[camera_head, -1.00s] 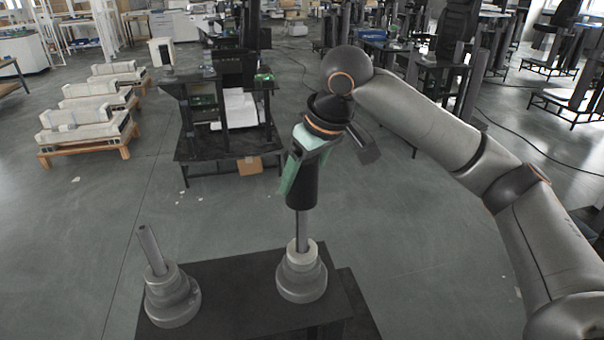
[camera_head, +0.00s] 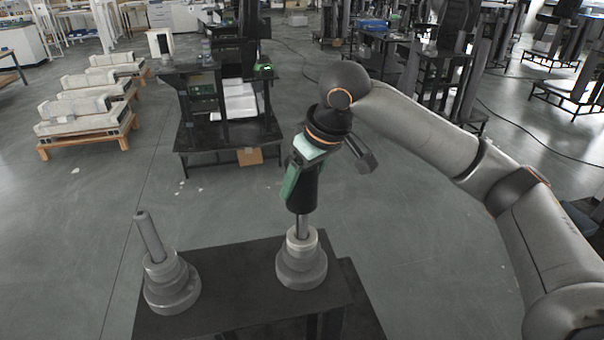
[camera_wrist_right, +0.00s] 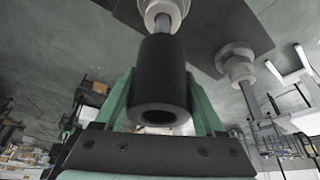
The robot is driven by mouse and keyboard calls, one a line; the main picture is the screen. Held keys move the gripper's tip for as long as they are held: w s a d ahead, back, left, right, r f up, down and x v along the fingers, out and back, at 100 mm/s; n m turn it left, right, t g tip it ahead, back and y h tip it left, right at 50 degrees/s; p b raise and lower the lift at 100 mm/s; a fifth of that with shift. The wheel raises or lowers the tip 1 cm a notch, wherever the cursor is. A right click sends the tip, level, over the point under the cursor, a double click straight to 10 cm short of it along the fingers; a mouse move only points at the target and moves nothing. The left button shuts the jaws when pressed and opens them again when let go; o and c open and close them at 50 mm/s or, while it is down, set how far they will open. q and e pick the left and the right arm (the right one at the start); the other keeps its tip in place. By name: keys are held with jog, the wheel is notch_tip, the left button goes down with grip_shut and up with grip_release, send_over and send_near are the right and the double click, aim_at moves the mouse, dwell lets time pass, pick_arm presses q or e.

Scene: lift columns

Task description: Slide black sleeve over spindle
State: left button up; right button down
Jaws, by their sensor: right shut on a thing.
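The black sleeve (camera_head: 304,195) is a dark hollow cylinder in my right gripper (camera_head: 300,172), whose green fingers are shut on its sides. In the right wrist view the sleeve (camera_wrist_right: 161,70) sits between the fingers (camera_wrist_right: 160,84), its near open end dark inside. A grey spindle (camera_head: 302,228) stands upright on a stepped round base (camera_head: 302,266) directly below. Its upper part is hidden by the sleeve and appears to run into its lower end. The spindle also shows beyond the sleeve in the right wrist view (camera_wrist_right: 164,22). My left gripper is not in view.
A second grey spindle (camera_head: 150,238) on a stepped base (camera_head: 171,288) stands at the left of the dark table (camera_head: 235,268). Open floor surrounds the table. A black workbench (camera_head: 225,140) and pallets of grey parts (camera_head: 85,123) stand farther back.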

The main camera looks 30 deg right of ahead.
aim_at(302, 213)
jog(key=shift+f+b, duration=0.9)
jog(key=shift+f, duration=3)
jog(key=shift+c, duration=0.6)
grip_release()
jog(key=shift+o, duration=0.6)
jog(key=shift+f, duration=0.2)
jog(key=v, duration=1.2)
jog(key=shift+r, duration=0.35)
